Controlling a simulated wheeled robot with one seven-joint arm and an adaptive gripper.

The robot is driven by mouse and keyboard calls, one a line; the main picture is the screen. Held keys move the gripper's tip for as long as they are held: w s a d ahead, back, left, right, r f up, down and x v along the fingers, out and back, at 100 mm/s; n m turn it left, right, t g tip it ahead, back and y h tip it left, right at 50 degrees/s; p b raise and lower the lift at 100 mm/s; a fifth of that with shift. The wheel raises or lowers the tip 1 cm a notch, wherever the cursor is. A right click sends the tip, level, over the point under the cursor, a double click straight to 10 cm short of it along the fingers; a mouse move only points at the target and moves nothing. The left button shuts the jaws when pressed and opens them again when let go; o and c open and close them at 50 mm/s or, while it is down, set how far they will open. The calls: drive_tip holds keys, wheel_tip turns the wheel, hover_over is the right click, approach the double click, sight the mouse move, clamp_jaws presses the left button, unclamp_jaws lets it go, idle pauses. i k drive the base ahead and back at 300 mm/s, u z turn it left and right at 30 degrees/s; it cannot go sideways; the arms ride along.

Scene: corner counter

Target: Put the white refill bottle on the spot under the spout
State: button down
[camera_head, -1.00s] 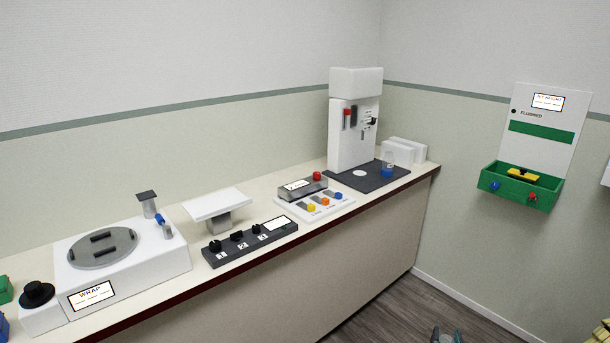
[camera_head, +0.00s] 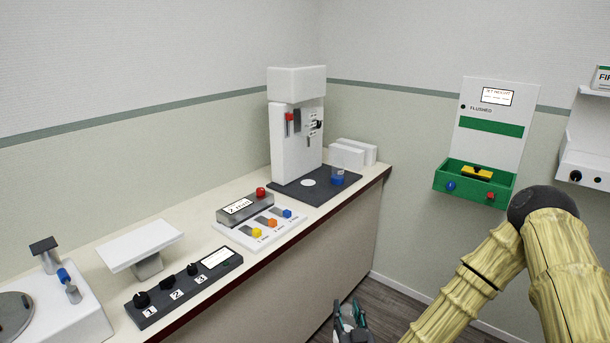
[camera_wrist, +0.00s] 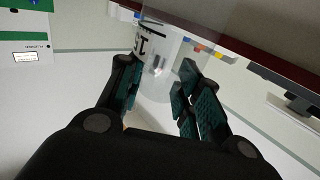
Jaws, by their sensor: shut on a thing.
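The white spot (camera_head: 308,182) is a pale disc on a dark mat, under the white dispenser (camera_head: 290,140). No bottle stands on the spot. My gripper (camera_head: 350,318) is at the bottom of the head view, in front of the counter and well below the spot. In the wrist view, my gripper's teal-padded fingers (camera_wrist: 160,92) are shut on a pale, partly see-through thing with black marks, which I take for the white refill bottle (camera_wrist: 158,60). Its far end is unclear.
A button panel (camera_head: 260,228) and knob box (camera_head: 185,288) lie to the left. A green wall bin (camera_head: 475,187) hangs at right.

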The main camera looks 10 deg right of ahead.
sight(308, 182)
drive_tip(key=i, duration=1.05)
